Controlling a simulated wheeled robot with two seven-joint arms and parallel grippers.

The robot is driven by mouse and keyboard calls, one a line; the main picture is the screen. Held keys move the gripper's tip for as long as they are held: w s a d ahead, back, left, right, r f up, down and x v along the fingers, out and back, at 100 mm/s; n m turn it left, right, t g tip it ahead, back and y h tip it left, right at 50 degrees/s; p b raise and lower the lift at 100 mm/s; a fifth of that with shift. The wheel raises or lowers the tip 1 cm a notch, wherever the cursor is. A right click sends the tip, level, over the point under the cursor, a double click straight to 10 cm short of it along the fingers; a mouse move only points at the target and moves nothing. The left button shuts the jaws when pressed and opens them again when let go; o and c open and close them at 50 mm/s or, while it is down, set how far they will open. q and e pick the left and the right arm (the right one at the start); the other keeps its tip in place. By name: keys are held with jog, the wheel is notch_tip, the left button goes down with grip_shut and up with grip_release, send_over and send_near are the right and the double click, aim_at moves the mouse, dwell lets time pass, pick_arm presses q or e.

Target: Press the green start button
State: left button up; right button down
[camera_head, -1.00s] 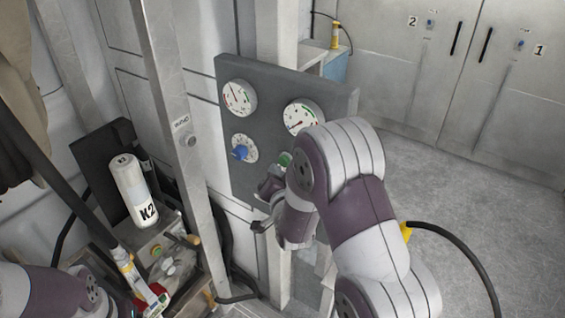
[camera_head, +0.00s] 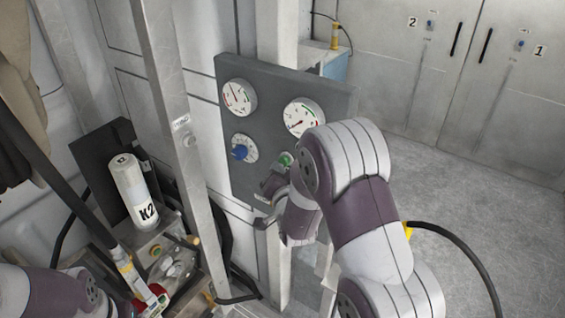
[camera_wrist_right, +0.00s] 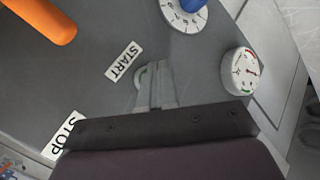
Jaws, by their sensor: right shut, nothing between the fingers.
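The green start button (camera_head: 286,159) is on the grey control panel (camera_head: 338,97), below the right gauge and partly hidden by my right arm in the head view. In the right wrist view only a green and pale edge of the button (camera_wrist_right: 141,78) shows beside the fingers, next to the START label (camera_wrist_right: 123,61). My right gripper (camera_wrist_right: 153,70) is shut and empty, its fingertips overlapping the button in that view. I cannot tell whether they touch it. My left gripper is out of view; only part of the left arm shows at lower left.
The panel also bears two gauges (camera_head: 239,98) (camera_head: 303,117) and a blue knob (camera_head: 240,152). The right wrist view shows a STOP label (camera_wrist_right: 62,137) and an orange handle (camera_wrist_right: 45,20). A metal post (camera_head: 180,140) stands left of the panel.

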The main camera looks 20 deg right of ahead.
jog(key=shift+w+d, duration=0.3)
jog(key=shift+d, duration=0.1)
dwell(0.3)
jog(key=shift+s+a, duration=0.1)
jog(key=shift+a, duration=0.05)
jog(key=shift+s+a+b, duration=0.35)
jog(key=shift+s+a, duration=0.1)
jog(key=shift+a, duration=0.15)
jog(key=s+a, duration=0.1)
jog(key=a, duration=0.1)
jog(key=s+a, duration=0.2)
jog(key=shift+b, duration=0.35)
dwell(0.7)
